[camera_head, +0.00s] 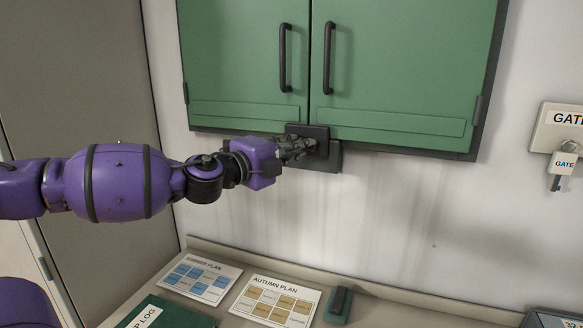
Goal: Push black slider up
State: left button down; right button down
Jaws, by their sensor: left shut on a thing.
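The black slider (322,134) is a small dark block on a dark backing plate (332,160) at the bottom edge of the green cabinet, where its two doors meet. My left gripper (312,145) reaches in from the left and is shut on the slider. Its fingers hide part of the slider's front. The slider's upper part overlaps the lower edge of the doors. My right gripper is not in view.
The green cabinet (400,70) has two dark vertical handles (328,58). Below is a counter with a summer plan card (201,278), an autumn plan card (275,302), a green log book (165,316) and a dark green block (339,304). A gate key (561,168) hangs at right.

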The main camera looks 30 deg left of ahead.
pick_arm(q)
jog(key=shift+r, duration=0.65)
jog(key=c, duration=1.7)
grip_release()
jog(key=s, duration=0.4)
jog(key=s+a, duration=0.1)
jog(key=s, duration=0.6)
jog(key=shift+s+a+f, duration=0.1)
jog(key=shift+s+a, duration=0.3)
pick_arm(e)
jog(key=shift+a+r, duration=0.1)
